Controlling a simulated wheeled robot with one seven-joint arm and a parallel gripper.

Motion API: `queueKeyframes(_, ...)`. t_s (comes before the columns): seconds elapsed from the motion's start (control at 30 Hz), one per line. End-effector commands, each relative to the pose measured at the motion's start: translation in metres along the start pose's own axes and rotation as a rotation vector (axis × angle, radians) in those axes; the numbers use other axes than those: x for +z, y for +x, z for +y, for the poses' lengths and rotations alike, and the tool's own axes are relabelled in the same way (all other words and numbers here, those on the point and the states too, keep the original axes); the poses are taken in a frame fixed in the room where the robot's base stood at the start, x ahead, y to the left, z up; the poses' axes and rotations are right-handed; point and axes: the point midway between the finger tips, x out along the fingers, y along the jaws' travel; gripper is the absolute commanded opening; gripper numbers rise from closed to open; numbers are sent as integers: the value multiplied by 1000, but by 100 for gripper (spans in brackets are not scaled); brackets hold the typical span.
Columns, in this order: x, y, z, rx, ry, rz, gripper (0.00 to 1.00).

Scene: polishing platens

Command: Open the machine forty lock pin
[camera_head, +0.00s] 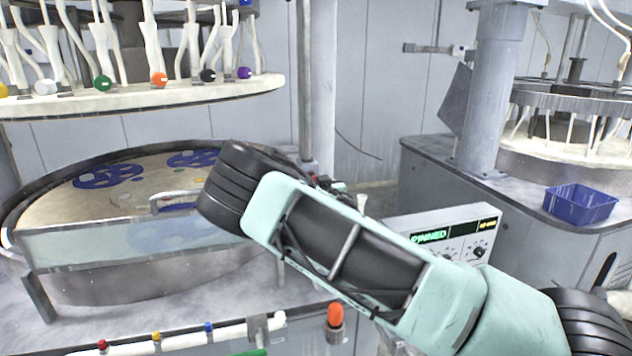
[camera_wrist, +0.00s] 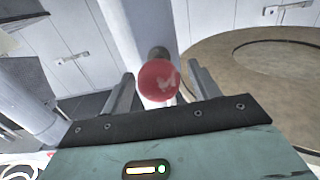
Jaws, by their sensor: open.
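A round red knob (camera_wrist: 158,82), with a pale mark on its face, shows in the wrist view at the end of a dark stem. I take it to be the lock pin's knob. My gripper (camera_wrist: 162,88) is open, with one finger on each side of the knob in the picture. I see no clear contact, and the depth between fingers and knob is hard to judge. In the head view my arm covers the middle, and the gripper and knob cannot be made out clearly. The machine's panel display (camera_head: 430,238) reads "PINNED" in green.
A round polishing platen (camera_head: 60,205) with blue carriers lies at left, under a raised head ring (camera_head: 200,97) with coloured knobs. An orange-capped fitting (camera_head: 335,315) stands at the lower middle. A blue basket (camera_head: 580,205) sits on the right machine's ledge. A grey column (camera_head: 487,95) stands at right.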

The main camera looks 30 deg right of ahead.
Motion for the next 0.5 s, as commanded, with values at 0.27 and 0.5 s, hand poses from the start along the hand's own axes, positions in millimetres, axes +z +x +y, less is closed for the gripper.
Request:
queueKeyframes(0.27, 0, 0, 0, 0, 0, 0, 13)
queueKeyframes(0.5, 1, -10, 1, 3, 3, 1, 0)
